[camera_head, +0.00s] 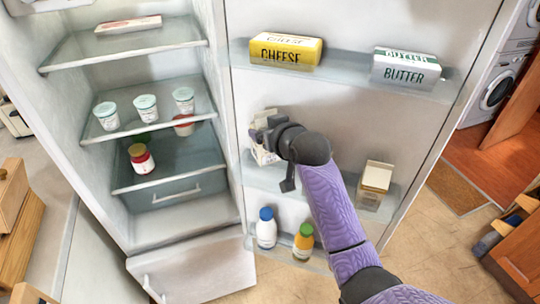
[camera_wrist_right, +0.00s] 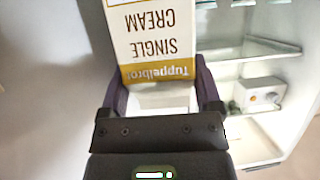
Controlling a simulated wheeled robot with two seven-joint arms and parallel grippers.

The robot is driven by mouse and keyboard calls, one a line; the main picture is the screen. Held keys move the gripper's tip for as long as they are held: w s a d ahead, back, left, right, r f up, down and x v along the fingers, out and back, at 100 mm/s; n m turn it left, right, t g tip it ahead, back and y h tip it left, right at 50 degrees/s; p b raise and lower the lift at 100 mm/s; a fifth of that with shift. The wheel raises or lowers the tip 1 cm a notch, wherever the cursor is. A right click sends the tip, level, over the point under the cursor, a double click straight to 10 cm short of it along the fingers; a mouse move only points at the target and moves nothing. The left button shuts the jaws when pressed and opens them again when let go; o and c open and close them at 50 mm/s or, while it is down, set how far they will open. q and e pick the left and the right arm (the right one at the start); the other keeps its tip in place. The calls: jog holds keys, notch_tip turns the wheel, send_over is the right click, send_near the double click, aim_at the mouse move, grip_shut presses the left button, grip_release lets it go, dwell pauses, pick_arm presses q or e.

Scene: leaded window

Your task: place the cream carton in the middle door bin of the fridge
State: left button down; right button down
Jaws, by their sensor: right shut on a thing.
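The cream carton (camera_head: 262,155) is at the left end of the middle door bin (camera_head: 330,184), mostly hidden behind my right gripper (camera_head: 264,134). In the right wrist view the cream carton (camera_wrist_right: 152,40) is white with a gold band and reads "SINGLE CREAM" upside down. My right gripper (camera_wrist_right: 160,98) is shut on it, one dark finger on each side. I cannot tell whether the carton's base touches the bin floor. My left gripper is not in view.
A beige-topped carton (camera_head: 374,186) stands at the right of the middle bin. Cheese (camera_head: 285,50) and butter (camera_head: 405,68) are in the upper bin. Two bottles (camera_head: 266,228) stand in the lower bin. Fridge shelves (camera_head: 150,128) with several tubs are at left.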

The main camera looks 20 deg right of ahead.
aim_at(271, 156)
jog(key=f, duration=0.3)
jog(key=shift+s+f, duration=0.15)
jog(key=shift+s, duration=0.05)
jog(key=shift+f+b, duration=0.5)
jog(key=shift+f, duration=1.2)
jog(key=shift+f, duration=0.1)
